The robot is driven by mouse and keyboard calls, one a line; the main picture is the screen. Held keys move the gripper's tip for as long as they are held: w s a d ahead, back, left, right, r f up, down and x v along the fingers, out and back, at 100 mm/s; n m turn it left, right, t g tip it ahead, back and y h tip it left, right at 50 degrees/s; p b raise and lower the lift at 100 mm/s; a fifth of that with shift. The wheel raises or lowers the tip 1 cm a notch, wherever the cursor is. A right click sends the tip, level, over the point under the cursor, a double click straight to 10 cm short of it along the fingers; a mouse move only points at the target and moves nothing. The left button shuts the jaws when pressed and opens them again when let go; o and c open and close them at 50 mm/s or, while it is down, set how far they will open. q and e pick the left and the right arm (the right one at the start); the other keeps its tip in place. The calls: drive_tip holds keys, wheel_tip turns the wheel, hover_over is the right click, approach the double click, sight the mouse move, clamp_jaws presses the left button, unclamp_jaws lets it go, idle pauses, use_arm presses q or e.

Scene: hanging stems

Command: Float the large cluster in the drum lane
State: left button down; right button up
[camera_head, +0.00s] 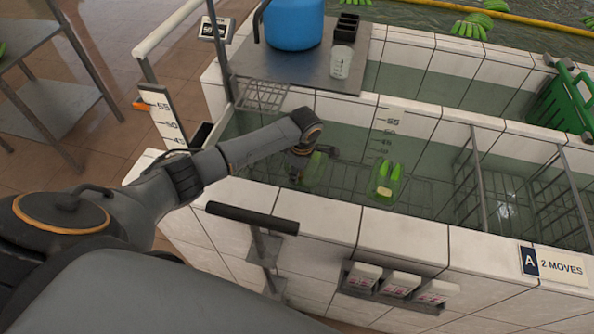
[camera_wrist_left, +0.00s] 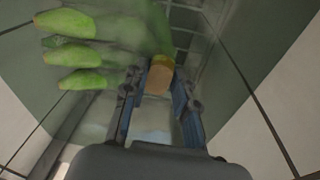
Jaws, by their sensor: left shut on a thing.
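My left gripper (camera_head: 308,156) reaches down into the water tank at its left end. It is shut on the pale cut crown (camera_wrist_left: 159,78) of a green banana cluster (camera_wrist_left: 75,50). The cluster's several fingers spread to the left in the left wrist view. In the head view only part of this held cluster (camera_head: 315,170) shows beside the gripper, low in the tank. A second green cluster (camera_head: 385,182) with a pale cut face lies apart to the right in the same tank. I cannot tell from size which is the large one. My right gripper is not in view.
Wire dividers (camera_head: 468,180) stand to the right in the tank. Its white tiled front wall (camera_head: 405,238) carries a sign, "A 2 MOVES" (camera_head: 553,263). A blue drum (camera_head: 293,24) stands on the metal shelf behind. A green crate (camera_head: 562,100) is at far right; more clusters (camera_head: 472,26) float behind.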

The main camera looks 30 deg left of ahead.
use_arm(q)
drive_tip(key=shift+f+b, duration=0.3)
drive_tip(key=shift+f, duration=0.7)
idle(0.4)
drive_tip(key=c, duration=1)
unclamp_jaws()
drive_tip(key=shift+s+f, duration=0.1)
drive_tip(key=shift+s, duration=0.05)
drive_tip(key=r+p, duration=0.4)
drive_tip(key=r, duration=0.6)
drive_tip(key=d+r+p, duration=0.1)
drive_tip(key=r+p, duration=0.4)
drive_tip(key=r, duration=0.4)
drive_tip(key=r+p, duration=0.4)
drive_tip(key=r, duration=0.6)
drive_tip(key=shift+s+d+r+p, duration=0.2)
drive_tip(key=shift+d+r+p, duration=0.1)
drive_tip(key=shift+r+p, duration=0.1)
